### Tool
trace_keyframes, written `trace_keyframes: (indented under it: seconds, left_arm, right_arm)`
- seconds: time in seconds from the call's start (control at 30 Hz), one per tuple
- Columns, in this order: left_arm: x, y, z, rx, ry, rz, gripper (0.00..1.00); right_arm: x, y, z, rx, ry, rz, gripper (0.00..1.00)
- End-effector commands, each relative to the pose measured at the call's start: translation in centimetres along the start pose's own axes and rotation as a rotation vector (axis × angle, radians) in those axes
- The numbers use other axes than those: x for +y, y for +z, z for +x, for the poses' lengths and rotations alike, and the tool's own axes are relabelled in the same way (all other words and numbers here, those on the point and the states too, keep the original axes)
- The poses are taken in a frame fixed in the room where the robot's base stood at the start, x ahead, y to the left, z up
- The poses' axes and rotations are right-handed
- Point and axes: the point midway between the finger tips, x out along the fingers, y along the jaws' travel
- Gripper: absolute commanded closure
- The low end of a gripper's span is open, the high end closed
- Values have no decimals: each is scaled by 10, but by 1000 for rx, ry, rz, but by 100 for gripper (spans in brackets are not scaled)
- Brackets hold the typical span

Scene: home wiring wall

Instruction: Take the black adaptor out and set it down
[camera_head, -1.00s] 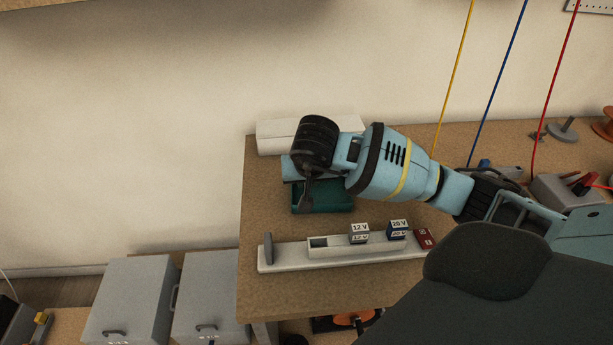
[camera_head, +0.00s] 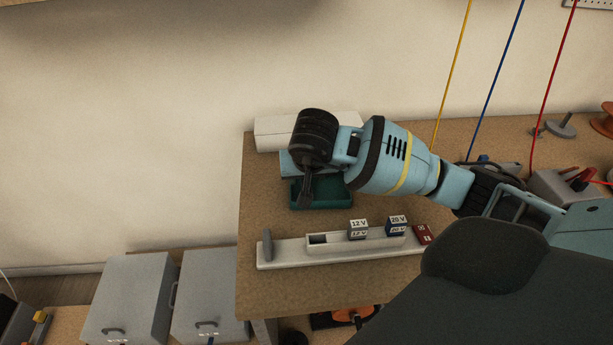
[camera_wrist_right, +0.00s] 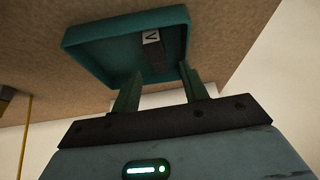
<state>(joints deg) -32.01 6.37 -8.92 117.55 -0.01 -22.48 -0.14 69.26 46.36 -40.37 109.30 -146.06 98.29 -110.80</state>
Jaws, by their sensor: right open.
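A dark block with a white label marked "V", seemingly the black adaptor (camera_wrist_right: 176,40), lies in the teal tray (camera_wrist_right: 95,50) in the right wrist view. My right gripper (camera_wrist_right: 160,88) is open, its two fingers apart in front of the tray, with nothing between their tips. In the head view the right gripper (camera_head: 305,196) points down over the left part of the teal tray (camera_head: 335,190); the adaptor is hidden there. A white rail (camera_head: 285,252) holds a 12 V block (camera_head: 358,230) and a 20 V block (camera_head: 396,226); its left slot is empty. My left gripper is not in view.
A white box (camera_head: 275,135) stands behind the tray against the wall. A dark red block (camera_head: 422,234) sits at the rail's right end. Yellow, blue and red wires (camera_head: 553,90) hang at the right. Bare bench lies left of the tray.

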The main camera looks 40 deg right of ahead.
Motion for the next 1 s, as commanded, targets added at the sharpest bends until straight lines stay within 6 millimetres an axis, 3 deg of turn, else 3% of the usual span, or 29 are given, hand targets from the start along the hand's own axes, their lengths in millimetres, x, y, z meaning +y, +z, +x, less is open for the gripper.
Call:
trace_keyframes:
  seconds: [0.2,0.4,1.0]
  left_arm:
    - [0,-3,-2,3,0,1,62]
    - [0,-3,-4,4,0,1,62]
    - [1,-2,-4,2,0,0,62]
  right_arm:
    - [0,-2,-37,5,-3,-2,56]
    - [0,-1,-60,4,-2,0,56]
    - [0,0,-65,1,-1,0,56]
